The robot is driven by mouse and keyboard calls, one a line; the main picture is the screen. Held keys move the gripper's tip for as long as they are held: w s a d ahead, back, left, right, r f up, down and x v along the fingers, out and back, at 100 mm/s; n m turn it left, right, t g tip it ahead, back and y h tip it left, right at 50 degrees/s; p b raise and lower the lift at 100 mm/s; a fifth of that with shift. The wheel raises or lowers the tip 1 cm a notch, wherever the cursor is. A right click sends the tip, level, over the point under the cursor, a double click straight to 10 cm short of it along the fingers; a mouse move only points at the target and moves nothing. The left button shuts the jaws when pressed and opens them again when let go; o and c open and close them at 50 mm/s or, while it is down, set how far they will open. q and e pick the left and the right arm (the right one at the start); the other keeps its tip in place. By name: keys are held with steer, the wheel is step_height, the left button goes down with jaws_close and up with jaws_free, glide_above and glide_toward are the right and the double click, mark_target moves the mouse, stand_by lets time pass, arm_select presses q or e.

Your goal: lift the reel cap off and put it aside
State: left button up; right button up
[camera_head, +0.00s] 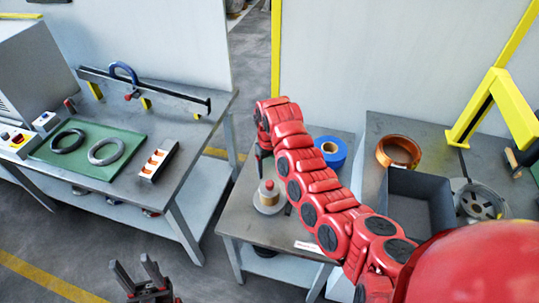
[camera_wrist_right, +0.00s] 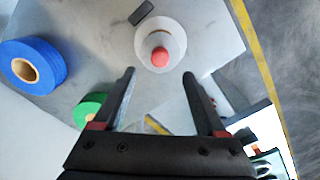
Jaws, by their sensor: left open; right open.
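The reel (camera_head: 268,203) stands on the small middle table, with a pale round cap and a red knob (camera_head: 269,185) on top. In the right wrist view the pale disc (camera_wrist_right: 147,55) and its red knob (camera_wrist_right: 160,56) lie ahead of my fingertips, seen from above. My right gripper (camera_wrist_right: 159,74) is open and empty, with the knob roughly in line with the gap between its fingers. In the head view my right arm reaches over the table and largely hides this gripper. My left gripper (camera_head: 142,277) is open and empty, low over the floor, away from the tables.
A blue tape roll (camera_head: 340,157) stands on the same table; a green roll (camera_wrist_right: 88,108) shows in the wrist view. The left bench has a green mat (camera_head: 85,172) with two rings. The right bench holds a grey bin (camera_head: 415,184) and a copper coil (camera_head: 386,160).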

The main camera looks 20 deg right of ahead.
mark_target(270, 183)
step_height(270, 183, down, 8)
steer(key=shift+r+p, duration=0.1)
steer(key=shift+p, duration=0.5)
jaws_close()
stand_by(0.5)
